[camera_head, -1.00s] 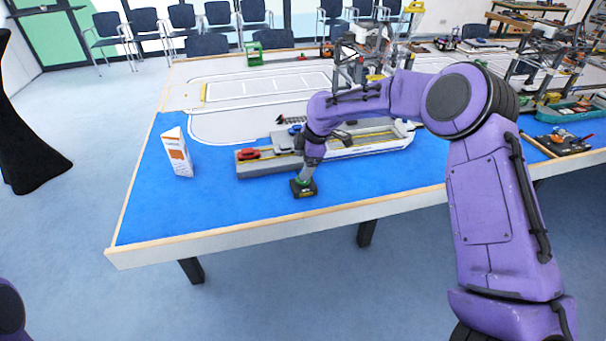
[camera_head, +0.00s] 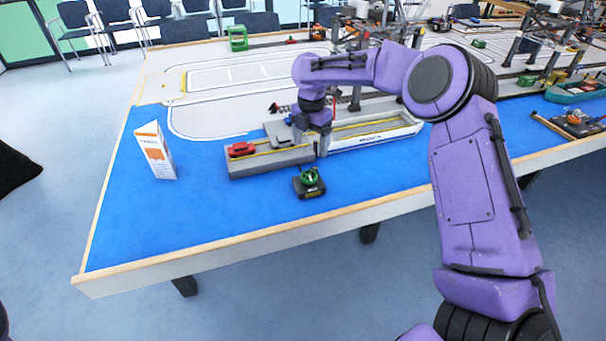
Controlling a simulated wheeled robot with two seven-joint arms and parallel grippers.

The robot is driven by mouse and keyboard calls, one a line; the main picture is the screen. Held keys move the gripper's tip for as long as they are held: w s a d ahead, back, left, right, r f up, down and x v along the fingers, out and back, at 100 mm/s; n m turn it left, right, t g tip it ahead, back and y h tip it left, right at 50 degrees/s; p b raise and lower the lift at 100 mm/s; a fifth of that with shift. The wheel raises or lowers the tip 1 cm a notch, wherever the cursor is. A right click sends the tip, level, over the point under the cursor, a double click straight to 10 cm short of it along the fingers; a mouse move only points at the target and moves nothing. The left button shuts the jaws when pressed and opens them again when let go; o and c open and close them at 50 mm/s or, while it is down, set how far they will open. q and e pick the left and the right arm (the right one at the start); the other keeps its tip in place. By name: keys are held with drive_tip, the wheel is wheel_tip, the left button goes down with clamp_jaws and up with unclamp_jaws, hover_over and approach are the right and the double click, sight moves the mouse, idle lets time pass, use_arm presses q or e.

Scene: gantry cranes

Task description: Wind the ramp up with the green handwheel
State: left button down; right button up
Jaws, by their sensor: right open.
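The green handwheel (camera_head: 310,178) sits on a small dark box on the blue mat, near the front of the table. My right gripper (camera_head: 311,146) is open and empty, behind and above the handwheel and apart from it. Its fingers point down in front of the model ship (camera_head: 375,136) and partly hide the place where the ship meets the grey quay block (camera_head: 270,162). I cannot clearly make out the ramp or its angle there. A red toy car (camera_head: 241,150) stands on the quay block. My left gripper is out of view.
A white and orange carton (camera_head: 157,152) stands on the blue mat (camera_head: 220,215) at the left. A green frame (camera_head: 238,38) stands at the back edge. The mat's front left is clear.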

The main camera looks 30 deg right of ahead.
sight(309, 175)
drive_tip(key=f, duration=1.2)
drive_tip(key=shift+w+d, duration=0.1)
drive_tip(key=shift+w, duration=0.3)
drive_tip(key=c, duration=1.1)
